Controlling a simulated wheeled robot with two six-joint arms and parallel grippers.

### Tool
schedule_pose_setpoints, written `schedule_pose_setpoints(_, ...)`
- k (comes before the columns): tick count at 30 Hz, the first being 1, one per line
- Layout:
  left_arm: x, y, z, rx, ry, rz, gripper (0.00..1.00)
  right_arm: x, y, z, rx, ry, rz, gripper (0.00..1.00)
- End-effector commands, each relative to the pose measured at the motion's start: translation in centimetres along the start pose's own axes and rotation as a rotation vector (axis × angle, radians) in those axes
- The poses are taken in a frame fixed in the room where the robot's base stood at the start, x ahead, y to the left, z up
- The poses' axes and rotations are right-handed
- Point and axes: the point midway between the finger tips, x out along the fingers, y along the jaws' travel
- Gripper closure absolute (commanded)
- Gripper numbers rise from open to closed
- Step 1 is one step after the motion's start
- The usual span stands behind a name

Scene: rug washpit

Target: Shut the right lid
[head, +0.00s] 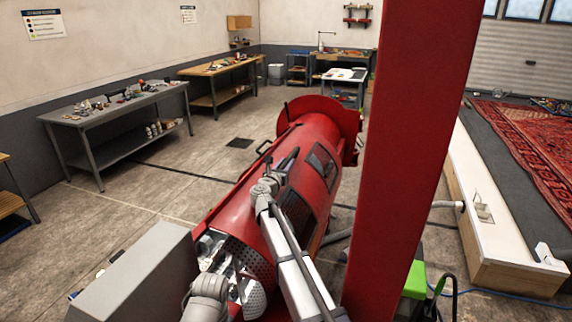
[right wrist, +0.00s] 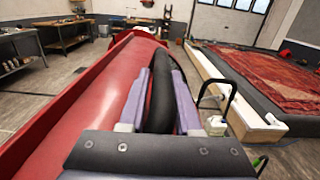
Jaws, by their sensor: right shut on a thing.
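A long red cylindrical machine (head: 240,215) lies across the middle of the head view. Its near part shows a perforated metal drum (head: 240,268). My right gripper (head: 288,161) is over the machine's upper side. In the right wrist view its two purple-grey fingers (right wrist: 160,100) are shut around a thick black handle (right wrist: 161,88). A smooth red curved panel (right wrist: 85,95) lies left of the fingers; I cannot tell its exact opening angle. A grey joint (head: 206,292), seemingly of my left arm, shows at the bottom; I cannot make out the left gripper's jaws there.
A red column (head: 412,130) stands close on the right and hides part of the place. A white-topped ledge (head: 482,215) and red rug (head: 535,140) lie beyond it. A grey box (head: 140,275) stands at lower left. Workbenches (head: 120,103) line the left wall, with open floor between.

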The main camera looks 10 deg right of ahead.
Motion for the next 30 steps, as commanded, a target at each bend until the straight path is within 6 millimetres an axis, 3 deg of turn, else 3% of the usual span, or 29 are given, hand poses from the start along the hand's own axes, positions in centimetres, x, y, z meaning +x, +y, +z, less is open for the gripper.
schedule_pose_setpoints(17,0.1,0.0,0.0,0.000,0.000,0.000,0.50,-0.1,0.8,-0.1,-0.007,0.002,0.007,1.00)
schedule_pose_setpoints(20,0.2,0.0,0.0,0.000,0.000,0.000,0.50,0.1,2.9,-0.2,-0.043,0.001,0.009,1.00)
schedule_pose_setpoints(30,1.9,0.2,-0.1,-0.001,0.000,0.000,0.50,0.1,13.3,-1.8,-0.244,0.001,0.011,1.00)
